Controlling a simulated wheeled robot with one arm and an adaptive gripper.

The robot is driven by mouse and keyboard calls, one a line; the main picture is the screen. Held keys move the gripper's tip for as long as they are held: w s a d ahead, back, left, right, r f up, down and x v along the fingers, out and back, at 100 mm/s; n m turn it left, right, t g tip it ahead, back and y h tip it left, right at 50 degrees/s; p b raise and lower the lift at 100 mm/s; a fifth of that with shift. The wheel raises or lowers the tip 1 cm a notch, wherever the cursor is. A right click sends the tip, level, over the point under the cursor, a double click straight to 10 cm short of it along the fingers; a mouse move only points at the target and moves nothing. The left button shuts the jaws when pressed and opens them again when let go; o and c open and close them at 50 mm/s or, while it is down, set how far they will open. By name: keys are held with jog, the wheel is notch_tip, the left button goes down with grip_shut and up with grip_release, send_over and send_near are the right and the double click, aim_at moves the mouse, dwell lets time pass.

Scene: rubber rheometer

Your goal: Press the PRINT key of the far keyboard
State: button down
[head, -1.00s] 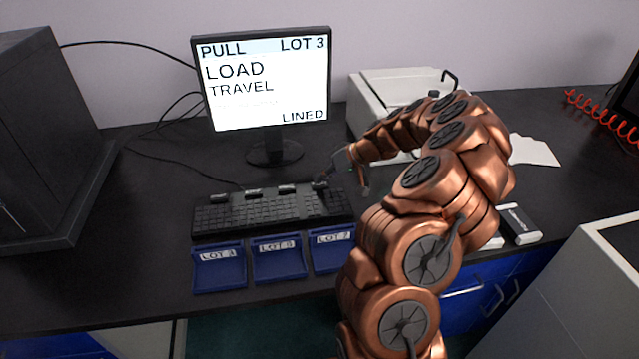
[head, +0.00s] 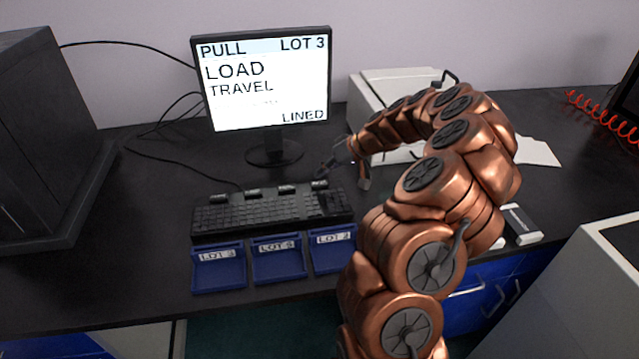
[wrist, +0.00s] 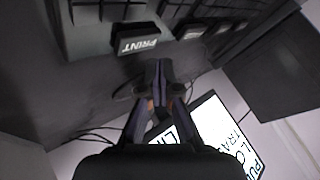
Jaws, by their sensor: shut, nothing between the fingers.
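The black keyboard (head: 265,212) lies on the dark bench in front of the monitor. Several raised labelled keys stand along its back edge. The PRINT key (wrist: 138,44) reads clearly in the wrist view, its label upside down; it is the rightmost raised key (head: 320,184) in the head view. My gripper (head: 325,171) is shut and empty, just behind that key in the head view. In the wrist view, the closed fingertips (wrist: 158,72) show below and slightly right of the PRINT key, apart from it in the picture. Their height above the bench is unclear.
The monitor (head: 264,85) behind the keyboard shows PULL, LOT 3, LOAD, TRAVEL, LINED and a faint line. Blue labelled trays (head: 278,268) sit along the front. A pale machine (head: 375,90) stands behind my arm, a dark cabinet (head: 45,140) at left.

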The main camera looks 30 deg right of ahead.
aim_at(321, 184)
jog(key=shift+r, duration=2.15)
jog(key=shift+a+r, duration=0.1)
jog(key=shift+a, duration=0.05)
jog(key=s+a+r+n+g+p, duration=0.1)
jog(key=s+a+r+g, duration=0.2)
jog(key=a, duration=0.5)
jog(key=s+a+r+n, duration=0.1)
jog(key=s+a+r, duration=0.2)
jog(key=s+a, duration=0.35)
jog(key=s+a+r+n+g+p, duration=0.1)
jog(key=s+a+r+g, duration=0.15)
jog(key=a, duration=0.65)
jog(key=s+f+m+g+h+p, duration=0.1)
jog(key=s+h, duration=0.5)
jog(key=s, duration=1.9)
jog(key=shift+s+a+f+m+g+p, duration=0.3)
jog(key=shift+a+m+g+p, duration=0.15)
jog(key=shift+m+g, duration=0.5)
